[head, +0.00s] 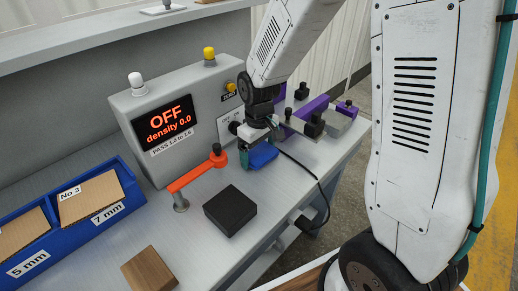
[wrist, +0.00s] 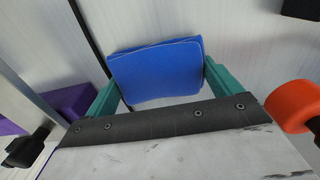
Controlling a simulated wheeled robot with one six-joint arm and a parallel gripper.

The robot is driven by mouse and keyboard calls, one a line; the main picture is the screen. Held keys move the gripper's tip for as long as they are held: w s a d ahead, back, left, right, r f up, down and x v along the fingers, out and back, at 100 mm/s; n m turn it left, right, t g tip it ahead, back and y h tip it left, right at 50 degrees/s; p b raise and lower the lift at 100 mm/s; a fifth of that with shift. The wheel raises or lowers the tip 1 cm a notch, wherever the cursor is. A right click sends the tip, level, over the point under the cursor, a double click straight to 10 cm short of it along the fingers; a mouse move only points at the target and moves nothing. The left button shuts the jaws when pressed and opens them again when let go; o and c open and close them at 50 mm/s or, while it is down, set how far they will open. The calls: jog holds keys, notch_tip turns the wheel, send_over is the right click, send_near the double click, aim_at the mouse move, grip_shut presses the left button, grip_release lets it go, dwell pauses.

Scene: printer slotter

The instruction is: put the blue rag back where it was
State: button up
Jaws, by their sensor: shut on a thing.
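The blue rag (head: 262,156) is a folded blue pad in my gripper (head: 260,160), over the right part of the workbench in the head view. In the wrist view the blue rag (wrist: 157,72) sits between the two teal fingers of my gripper (wrist: 157,82), which is shut on it. I cannot tell whether the rag touches the bench. The place where the rag was before is not marked in these frames.
A grey box with an OFF display (head: 170,125) stands behind left, with an orange lever (head: 197,172) before it. A black block (head: 230,209), a wooden block (head: 149,270) and a blue bin (head: 127,211) are nearer. Purple parts (head: 297,119) and a black cable (head: 318,185) lie right.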

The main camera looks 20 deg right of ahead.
aim_at(260, 153)
jog(key=shift+s+f, duration=0.1)
jog(key=shift+f, duration=0.2)
jog(key=o, duration=0.9)
jog(key=shift+o, duration=0.2)
jog(key=shift+f, duration=0.1)
jog(key=shift+s, duration=0.1)
notch_tip(260, 153, up, 8)
jog(key=shift+r, duration=0.1)
jog(key=shift+s+r, duration=0.2)
jog(key=shift+r, duration=0.4)
jog(key=s+d+r+m, duration=0.1)
jog(key=s+r, duration=0.3)
jog(key=s, duration=0.3)
jog(key=s+d+r+m, duration=0.1)
jog(key=s+r, duration=0.3)
jog(key=s, duration=0.4)
jog(key=s+d+r+m+t, duration=0.1)
jog(key=s+r+m, duration=0.1)
jog(key=s+r, duration=0.2)
jog(key=s, duration=0.3)
jog(key=shift+s+d+m, duration=0.25)
jog(key=shift+s+m, duration=0.05)
jog(key=shift+s, duration=0.05)
